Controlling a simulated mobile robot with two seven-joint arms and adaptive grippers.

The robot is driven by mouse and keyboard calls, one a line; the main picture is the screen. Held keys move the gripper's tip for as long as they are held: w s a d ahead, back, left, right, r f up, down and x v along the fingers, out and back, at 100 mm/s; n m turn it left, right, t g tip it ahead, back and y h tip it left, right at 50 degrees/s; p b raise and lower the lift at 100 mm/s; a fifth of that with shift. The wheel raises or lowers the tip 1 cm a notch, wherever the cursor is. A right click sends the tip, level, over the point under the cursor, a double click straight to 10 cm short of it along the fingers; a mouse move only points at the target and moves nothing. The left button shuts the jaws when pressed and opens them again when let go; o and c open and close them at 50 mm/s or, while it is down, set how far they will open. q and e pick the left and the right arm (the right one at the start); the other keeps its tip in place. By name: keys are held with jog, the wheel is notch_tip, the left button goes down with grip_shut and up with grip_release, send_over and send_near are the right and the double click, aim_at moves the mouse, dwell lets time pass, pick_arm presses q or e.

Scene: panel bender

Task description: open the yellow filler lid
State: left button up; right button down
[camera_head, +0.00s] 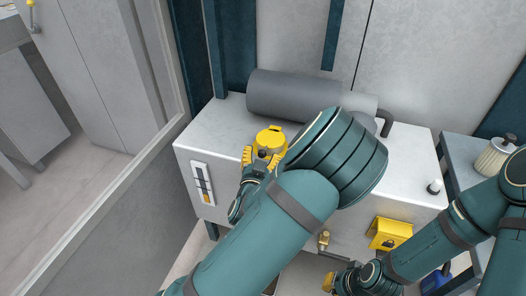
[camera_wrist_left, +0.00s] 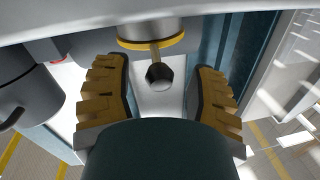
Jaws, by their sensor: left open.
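The yellow filler lid (camera_head: 270,138) sits on top of the white cabinet, in front of the grey cylinder, and looks shut. My left gripper (camera_head: 261,162) is at the lid's near side, its yellow fingers spread. In the left wrist view, a yellow-rimmed round part (camera_wrist_left: 152,43) shows at the top, with a short stem ending in a dark knob (camera_wrist_left: 159,76). The knob lies between the open fingers of my left gripper (camera_wrist_left: 161,72), with gaps on both sides. My right gripper (camera_head: 329,283) is low at the bottom edge, mostly hidden by its own arm.
The grey cylinder (camera_head: 290,95) lies along the cabinet (camera_head: 205,140) behind the lid. A yellow box (camera_head: 389,233) and a brass fitting (camera_head: 323,240) are on the cabinet front. A beige ribbed canister (camera_head: 493,158) stands at the right. My left forearm covers much of the cabinet's middle.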

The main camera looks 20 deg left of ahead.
aim_at(268, 141)
pick_arm(q)
jog(key=shift+w+a, duration=0.15)
jog(key=shift+w, duration=1.2)
grip_shut()
